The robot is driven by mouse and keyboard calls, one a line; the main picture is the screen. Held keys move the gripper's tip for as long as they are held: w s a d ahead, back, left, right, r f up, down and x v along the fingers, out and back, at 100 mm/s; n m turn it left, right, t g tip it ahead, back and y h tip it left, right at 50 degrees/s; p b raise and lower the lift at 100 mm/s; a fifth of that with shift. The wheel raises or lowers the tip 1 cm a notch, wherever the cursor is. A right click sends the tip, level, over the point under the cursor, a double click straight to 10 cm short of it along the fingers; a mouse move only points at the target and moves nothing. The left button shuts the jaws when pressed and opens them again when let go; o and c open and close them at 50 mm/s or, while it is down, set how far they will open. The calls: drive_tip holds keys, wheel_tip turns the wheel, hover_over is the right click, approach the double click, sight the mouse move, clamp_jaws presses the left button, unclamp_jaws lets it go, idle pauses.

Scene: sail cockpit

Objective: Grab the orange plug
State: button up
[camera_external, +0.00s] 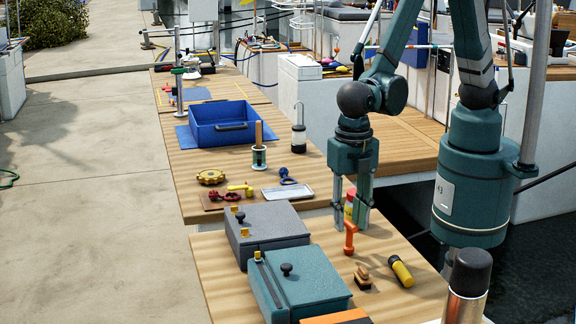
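An orange piece with an upright stem and a short side arm at its top (350,238), which looks like the orange plug, stands on the near wooden table. My gripper (349,221) points down with its two fingers apart. Its fingertips appear close to the top of the orange piece; I cannot tell whether they are beside it or behind it. A red and yellow item (349,206) shows between the fingers, partly hidden by them. Nothing is visibly held.
A teal box (298,287) and a grey box (266,232) stand left of the orange piece. A small brown wooden-handled item (363,277) and a yellow-black cylinder (401,271) lie nearer. A steel flask (467,285) stands front right. A blue bin (222,124) is farther back.

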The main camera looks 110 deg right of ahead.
sight(349, 247)
drive_tip(key=shift+s+a+f+b, duration=0.1)
drive_tip(key=shift+f+b, duration=0.25)
drive_tip(key=shift+f, duration=2.25)
clamp_jaws()
